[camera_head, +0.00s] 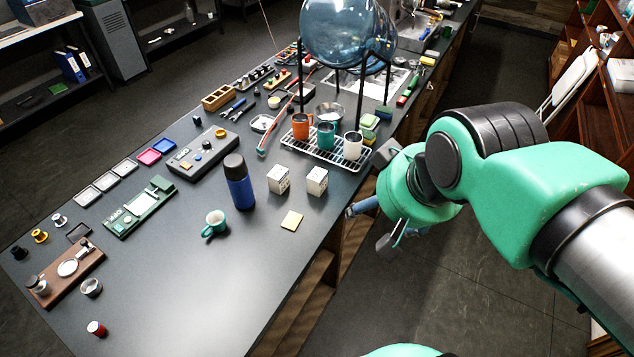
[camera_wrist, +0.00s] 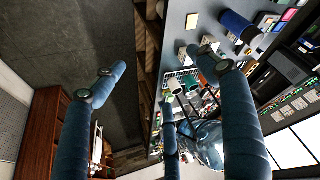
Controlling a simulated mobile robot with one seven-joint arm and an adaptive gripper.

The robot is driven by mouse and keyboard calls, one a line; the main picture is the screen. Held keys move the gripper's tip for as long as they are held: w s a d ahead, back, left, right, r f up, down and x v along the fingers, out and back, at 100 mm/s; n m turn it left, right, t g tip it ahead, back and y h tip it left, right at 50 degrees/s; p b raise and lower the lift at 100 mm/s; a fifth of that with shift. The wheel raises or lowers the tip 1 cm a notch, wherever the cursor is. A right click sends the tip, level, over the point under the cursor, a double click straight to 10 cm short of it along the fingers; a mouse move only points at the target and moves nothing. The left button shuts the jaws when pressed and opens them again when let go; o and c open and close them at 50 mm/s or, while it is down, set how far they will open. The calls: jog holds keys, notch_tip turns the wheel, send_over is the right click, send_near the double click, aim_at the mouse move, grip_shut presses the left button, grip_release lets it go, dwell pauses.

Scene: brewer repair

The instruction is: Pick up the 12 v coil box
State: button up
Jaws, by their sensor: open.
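Two small white boxes with dark printing stand upright side by side on the dark workbench (camera_head: 180,265) in the head view. One is the left white box (camera_head: 279,179) and the other the right white box (camera_head: 317,181). The print is too small to read, so I cannot tell which is the 12 V coil box. My gripper (camera_head: 368,228) is open and empty, off the bench's right edge, to the right of and apart from both boxes. In the wrist view my gripper's blue fingers (camera_wrist: 160,75) are spread wide, with a white box (camera_wrist: 187,52) beyond them.
The bench's front middle is clear.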

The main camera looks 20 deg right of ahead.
dwell(0.3)
jog(key=n+g+p, duration=0.5)
jog(key=n+g, duration=0.1)
jog(key=n, duration=0.3)
send_over(316, 174)
notch_tip(316, 174, down, 18)
jog(key=shift+w+d+f, duration=0.1)
jog(key=shift+f, duration=0.55)
jog(key=shift+f+b, duration=0.55)
jog(key=shift+f, duration=3.7)
